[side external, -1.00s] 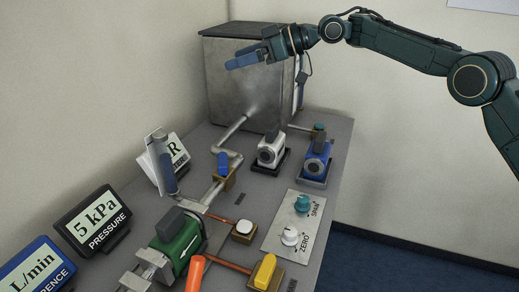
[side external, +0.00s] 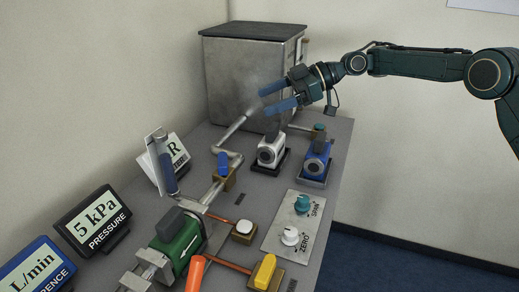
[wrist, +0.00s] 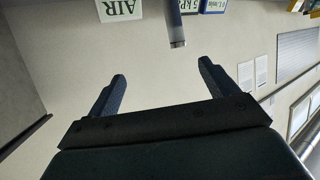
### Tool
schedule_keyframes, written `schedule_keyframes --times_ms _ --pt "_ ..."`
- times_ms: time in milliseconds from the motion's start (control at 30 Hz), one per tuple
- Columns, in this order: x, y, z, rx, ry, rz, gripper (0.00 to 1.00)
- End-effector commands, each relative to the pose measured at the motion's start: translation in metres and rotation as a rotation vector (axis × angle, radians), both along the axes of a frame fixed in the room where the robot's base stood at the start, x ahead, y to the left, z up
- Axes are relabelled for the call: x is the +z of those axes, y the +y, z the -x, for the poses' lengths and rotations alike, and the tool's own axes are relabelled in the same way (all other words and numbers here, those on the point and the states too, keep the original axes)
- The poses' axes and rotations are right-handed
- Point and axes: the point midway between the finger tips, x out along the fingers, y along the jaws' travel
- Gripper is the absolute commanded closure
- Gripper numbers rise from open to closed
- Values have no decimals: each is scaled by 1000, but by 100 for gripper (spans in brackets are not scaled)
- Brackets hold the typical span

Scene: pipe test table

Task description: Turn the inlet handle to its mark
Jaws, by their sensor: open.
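My gripper (side external: 264,101) is open and empty, in the air in front of the metal tank, with its blue fingers pointing left. Its fingers also show apart in the wrist view (wrist: 162,72). Several handles stand on the pipe table: a blue one (side external: 223,162) on a brass valve in the pipe from the tank, a yellow one (side external: 265,271) on a brass block, and an orange one (side external: 196,273) at the front. No label shows which is the inlet handle, and I cannot make out its mark. My gripper touches none of them.
A metal tank (side external: 245,75) stands at the back. White (side external: 271,151) and blue (side external: 316,162) devices, a SPAN/ZERO knob plate (side external: 275,240) and a green pump (side external: 180,243) crowd the table. A pressure display (side external: 92,222) stands at left. An upright grey cylinder (side external: 160,155) rises nearby.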

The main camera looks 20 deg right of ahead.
Motion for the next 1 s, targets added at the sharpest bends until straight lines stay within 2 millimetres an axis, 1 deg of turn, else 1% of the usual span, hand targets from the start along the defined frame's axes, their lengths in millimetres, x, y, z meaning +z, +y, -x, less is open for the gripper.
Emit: schedule_keyframes --times_ms 33,67,100,200,300,400,667,867,1000 --pt "-24 0 0 -1 11 -1 15" --pt "-35 0 1 -1 12 -1 15" --pt "-54 0 1 -1 12 -1 15" --pt "-89 1 1 -1 8 -1 15" --pt "-106 0 0 -1 2 0 15" --pt "-112 0 0 -1 -2 -1 15" --pt "-113 3 -1 0 -2 0 15" --pt "-119 14 -4 1 0 0 15" --pt "-125 29 -7 2 0 0 15"
